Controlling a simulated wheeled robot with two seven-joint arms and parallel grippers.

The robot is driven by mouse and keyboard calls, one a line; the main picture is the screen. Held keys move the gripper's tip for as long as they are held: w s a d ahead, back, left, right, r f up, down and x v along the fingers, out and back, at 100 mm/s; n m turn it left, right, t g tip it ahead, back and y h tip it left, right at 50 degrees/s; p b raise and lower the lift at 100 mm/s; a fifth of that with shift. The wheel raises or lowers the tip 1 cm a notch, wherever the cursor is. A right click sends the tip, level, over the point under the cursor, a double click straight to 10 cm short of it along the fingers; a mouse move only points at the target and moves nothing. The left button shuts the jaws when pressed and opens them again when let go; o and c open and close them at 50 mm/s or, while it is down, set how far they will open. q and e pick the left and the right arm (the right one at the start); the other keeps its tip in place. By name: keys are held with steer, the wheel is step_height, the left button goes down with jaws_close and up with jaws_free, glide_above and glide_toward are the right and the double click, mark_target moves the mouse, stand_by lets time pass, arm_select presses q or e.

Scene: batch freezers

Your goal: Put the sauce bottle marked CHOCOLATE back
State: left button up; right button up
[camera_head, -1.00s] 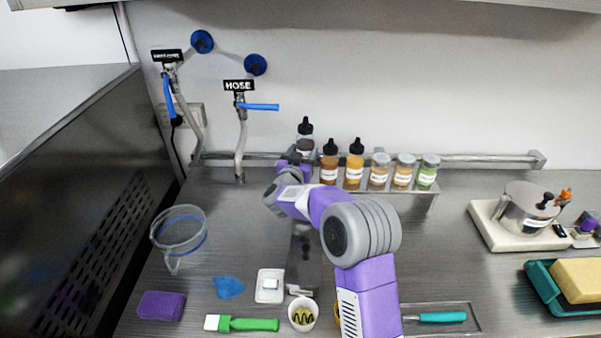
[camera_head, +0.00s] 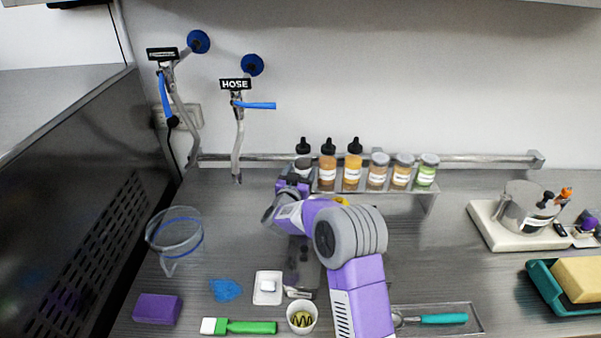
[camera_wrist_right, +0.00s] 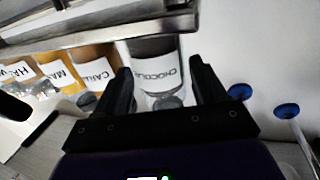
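The CHOCOLATE sauce bottle (camera_head: 303,165), dark with a black nozzle cap, stands upright at the left end of the bottle rack (camera_head: 410,192), level with its neighbours. Its label (camera_wrist_right: 155,72) reads CHOCOLATE in the right wrist view. My right gripper (camera_wrist_right: 163,80) has one finger on each side of this bottle. A thin light gap seems to show by one finger, and I cannot tell whether the fingers press on it. In the head view my right gripper (camera_head: 293,184) is just in front of the bottle, hiding its lower part. My left gripper is out of view.
Several other sauce bottles (camera_head: 327,172) and jars (camera_head: 402,174) fill the rack to the right, close by. A clear jug (camera_head: 175,232) stands at left. A white cup (camera_head: 302,318), a green brush (camera_head: 238,327) and a purple sponge (camera_head: 157,308) lie in front.

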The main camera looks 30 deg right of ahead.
steer(key=shift+r, duration=0.3)
steer(key=v, duration=1.2)
steer(key=shift+s+p, duration=0.1)
steer(key=shift+p, duration=0.25)
